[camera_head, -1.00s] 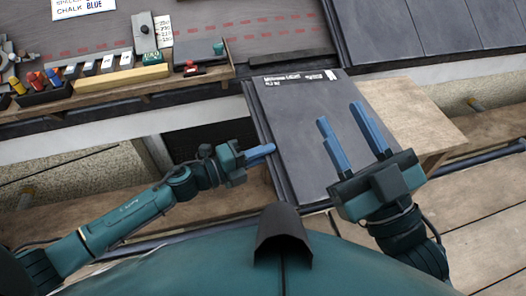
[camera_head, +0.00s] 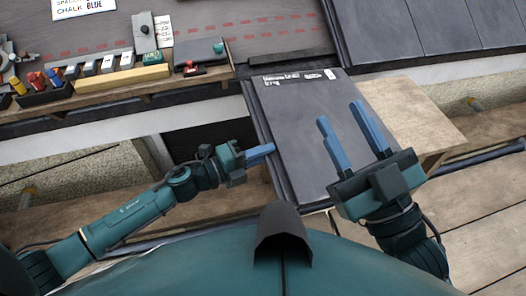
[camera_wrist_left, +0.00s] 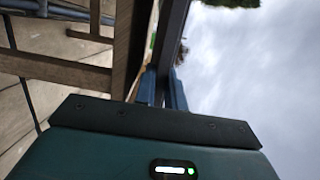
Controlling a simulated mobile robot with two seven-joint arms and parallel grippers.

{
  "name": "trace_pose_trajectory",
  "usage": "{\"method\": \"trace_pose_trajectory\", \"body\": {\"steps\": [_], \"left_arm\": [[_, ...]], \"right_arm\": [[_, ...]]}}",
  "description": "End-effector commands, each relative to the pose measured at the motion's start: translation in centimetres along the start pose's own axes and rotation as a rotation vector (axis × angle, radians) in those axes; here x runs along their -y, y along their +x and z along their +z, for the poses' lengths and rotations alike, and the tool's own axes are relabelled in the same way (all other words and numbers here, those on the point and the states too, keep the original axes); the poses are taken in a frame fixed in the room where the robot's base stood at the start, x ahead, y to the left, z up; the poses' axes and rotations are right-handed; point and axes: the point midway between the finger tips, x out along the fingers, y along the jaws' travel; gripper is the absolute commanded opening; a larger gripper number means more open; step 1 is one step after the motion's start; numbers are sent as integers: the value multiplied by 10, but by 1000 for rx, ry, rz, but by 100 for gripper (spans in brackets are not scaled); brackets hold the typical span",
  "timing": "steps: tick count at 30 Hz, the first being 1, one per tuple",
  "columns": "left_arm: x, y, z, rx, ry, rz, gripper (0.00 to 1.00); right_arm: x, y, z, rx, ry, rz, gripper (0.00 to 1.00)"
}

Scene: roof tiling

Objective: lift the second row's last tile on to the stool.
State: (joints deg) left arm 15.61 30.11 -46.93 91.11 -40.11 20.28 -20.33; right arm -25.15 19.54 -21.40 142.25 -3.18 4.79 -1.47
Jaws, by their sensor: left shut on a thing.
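A dark grey slate tile (camera_head: 300,110) with a white printed label strip lies at the centre of the head view. Layered edges show along its left side, so more tiles may lie under it. My left gripper (camera_head: 261,153) is at the tile's left edge, its blue fingers shut on it. In the left wrist view the fingers (camera_wrist_left: 164,90) close on a dark slab edge (camera_wrist_left: 173,42). My right gripper (camera_head: 347,135) is open and empty, its fingers apart in front of the tile's right part. A pale wooden top (camera_head: 412,115), perhaps the stool, shows right of the tile.
Laid dark tiles (camera_head: 430,25) cover the roof at the upper right. A wooden ledge (camera_head: 130,90) at the upper left carries tools, coloured markers and a yellow block (camera_head: 122,79). Plank flooring (camera_head: 480,225) lies at the lower right. A white sign (camera_head: 82,7) is at the top.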

Motion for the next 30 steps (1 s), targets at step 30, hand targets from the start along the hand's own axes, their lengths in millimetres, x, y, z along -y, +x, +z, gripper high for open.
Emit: {"method": "trace_pose_trajectory", "body": {"steps": [30], "left_arm": [[-8, 1, 0, -1, 1, -8, 0]], "right_arm": [[2, -4, 7, 3, 3, 2, 36]]}}
